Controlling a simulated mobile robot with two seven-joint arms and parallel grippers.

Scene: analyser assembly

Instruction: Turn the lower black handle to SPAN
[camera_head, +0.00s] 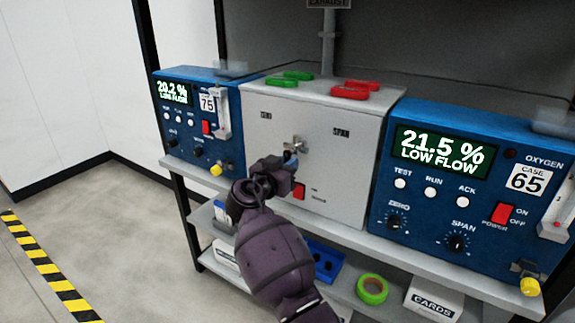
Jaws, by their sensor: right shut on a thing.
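My right gripper (287,163) reaches up from the bottom of the head view to the front of the light grey box (315,186). It is shut at the metal valve fitting (298,145) on that front. The lower black handle does not show apart from the dark gripper, which covers that spot, so its angle cannot be told. The SPAN label (341,132) is to the right of the fitting, and another small label (266,115) is at upper left. My left gripper is not in view.
Blue analysers stand on both sides, the left one (227,150) and the right one (420,205), both showing LOW FLOW. Red tags (349,91) and green tags (280,81) lie on the box. A red switch (299,191) is close to my gripper. Green tape (372,289) lies on the lower shelf.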

